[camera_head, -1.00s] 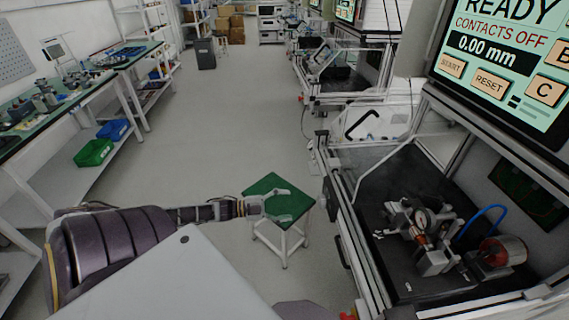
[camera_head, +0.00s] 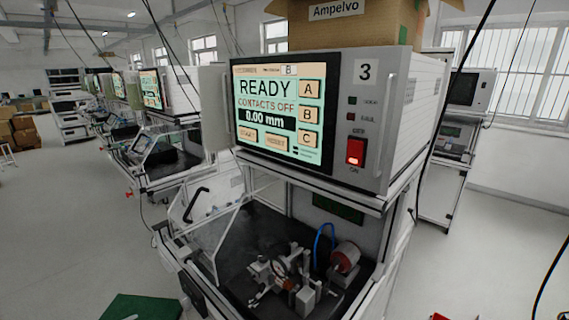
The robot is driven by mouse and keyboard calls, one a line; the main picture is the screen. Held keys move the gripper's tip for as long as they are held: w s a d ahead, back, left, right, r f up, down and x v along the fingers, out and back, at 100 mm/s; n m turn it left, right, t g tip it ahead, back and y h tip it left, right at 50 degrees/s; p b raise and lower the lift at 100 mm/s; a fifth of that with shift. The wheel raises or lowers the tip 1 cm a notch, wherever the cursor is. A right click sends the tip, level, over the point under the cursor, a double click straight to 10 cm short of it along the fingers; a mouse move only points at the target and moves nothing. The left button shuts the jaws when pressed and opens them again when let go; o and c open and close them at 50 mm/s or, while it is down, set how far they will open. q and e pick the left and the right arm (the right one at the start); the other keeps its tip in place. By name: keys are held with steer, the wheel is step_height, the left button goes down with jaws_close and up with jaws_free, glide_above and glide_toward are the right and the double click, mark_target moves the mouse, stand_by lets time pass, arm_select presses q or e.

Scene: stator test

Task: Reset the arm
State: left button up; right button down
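Neither of my grippers shows in the head view, so I cannot see how my arms stand. The test machine (camera_head: 404,110) marked 3 stands in the middle. Its screen (camera_head: 281,110) reads READY, CONTACTS OFF and 0.00 mm, with buttons A, B and C. A lit red switch (camera_head: 356,151) is on its front. Below, on the dark bed, are a clamp fixture with a round dial gauge (camera_head: 281,267) and a copper-red stator-like cylinder (camera_head: 345,257). A blue hose (camera_head: 321,240) curves behind them.
A green stool top (camera_head: 128,308) is at the lower left edge. A cardboard box (camera_head: 345,32) labelled Ampelvo sits on the machine. More test machines (camera_head: 150,150) line up to the left. Open floor (camera_head: 70,220) lies at the left. A small red item (camera_head: 440,317) at the bottom edge is mostly cut off.

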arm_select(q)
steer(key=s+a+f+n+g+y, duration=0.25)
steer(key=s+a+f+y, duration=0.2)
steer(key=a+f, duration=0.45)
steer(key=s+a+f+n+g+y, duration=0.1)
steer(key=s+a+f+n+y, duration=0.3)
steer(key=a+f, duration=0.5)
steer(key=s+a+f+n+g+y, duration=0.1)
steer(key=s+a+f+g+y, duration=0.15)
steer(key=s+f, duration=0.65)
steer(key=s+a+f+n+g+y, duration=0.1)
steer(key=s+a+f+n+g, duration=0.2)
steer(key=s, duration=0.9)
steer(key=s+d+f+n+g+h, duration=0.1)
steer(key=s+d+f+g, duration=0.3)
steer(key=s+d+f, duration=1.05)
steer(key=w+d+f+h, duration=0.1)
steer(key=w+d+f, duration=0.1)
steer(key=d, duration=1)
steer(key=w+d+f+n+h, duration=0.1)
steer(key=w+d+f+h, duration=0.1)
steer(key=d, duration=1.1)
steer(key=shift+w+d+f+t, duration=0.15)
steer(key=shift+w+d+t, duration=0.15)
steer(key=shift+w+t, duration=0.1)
